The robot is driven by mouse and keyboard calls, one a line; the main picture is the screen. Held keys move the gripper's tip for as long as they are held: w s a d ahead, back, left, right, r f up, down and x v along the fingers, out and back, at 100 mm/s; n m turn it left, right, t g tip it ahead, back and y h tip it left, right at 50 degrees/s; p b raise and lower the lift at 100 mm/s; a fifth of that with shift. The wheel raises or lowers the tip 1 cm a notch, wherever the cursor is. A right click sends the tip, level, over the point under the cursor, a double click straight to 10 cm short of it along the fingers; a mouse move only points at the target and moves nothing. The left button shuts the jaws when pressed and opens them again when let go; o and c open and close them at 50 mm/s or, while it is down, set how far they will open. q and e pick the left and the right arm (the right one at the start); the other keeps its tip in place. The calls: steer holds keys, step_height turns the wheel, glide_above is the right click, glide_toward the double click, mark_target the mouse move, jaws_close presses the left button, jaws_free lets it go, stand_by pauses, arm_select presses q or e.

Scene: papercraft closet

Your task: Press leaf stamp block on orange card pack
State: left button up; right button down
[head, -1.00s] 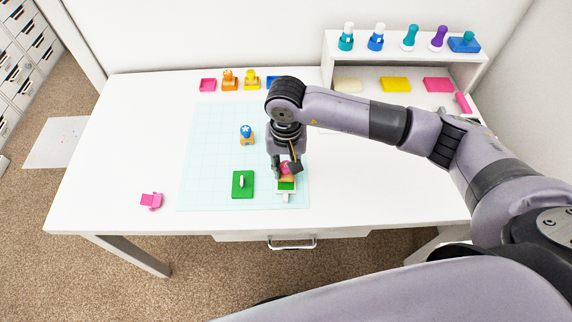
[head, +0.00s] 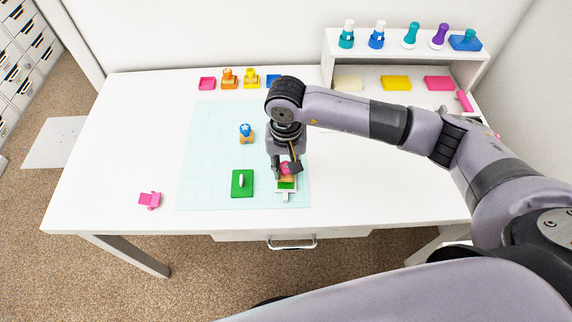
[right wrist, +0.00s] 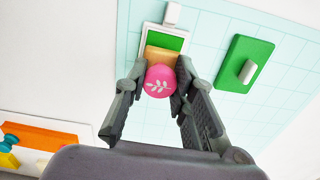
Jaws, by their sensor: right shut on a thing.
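My right gripper (head: 285,172) is shut on the leaf stamp block (right wrist: 160,80), which has a round pink top with a white leaf mark and a tan base. Its pink top also shows in the head view (head: 285,168). The block is at the green ink pad (right wrist: 171,42) in a white tray; I cannot tell whether its base touches the pad. A flat orange slab (right wrist: 40,137), which looks like the orange card pack, lies at the lower left of the right wrist view; I do not make it out in the head view. My left gripper is not in view.
A green lid (head: 242,183) with a white handle lies beside the pad on the pale cutting mat (head: 210,150). A blue-topped stamp (head: 246,133) stands on the mat. A pink piece (head: 150,200) lies at the front left. A white shelf (head: 480,65) with stamps and packs stands at the back right.

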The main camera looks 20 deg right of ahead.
steer(key=shift+s+f+b, duration=0.15)
steer(key=shift+f+b, duration=0.2)
steer(key=shift+b, duration=0.3)
stand_by(1.4)
steer(key=shift+r, duration=0.75)
steer(key=shift+f+b, duration=0.6)
steer(key=shift+b, duration=0.1)
steer(key=shift+f+b, duration=0.15)
steer(key=shift+b, duration=0.3)
stand_by(1.6)
steer(key=shift+r, duration=0.75)
steer(key=shift+f+b, duration=0.65)
steer(key=shift+b, duration=0.25)
stand_by(0.8)
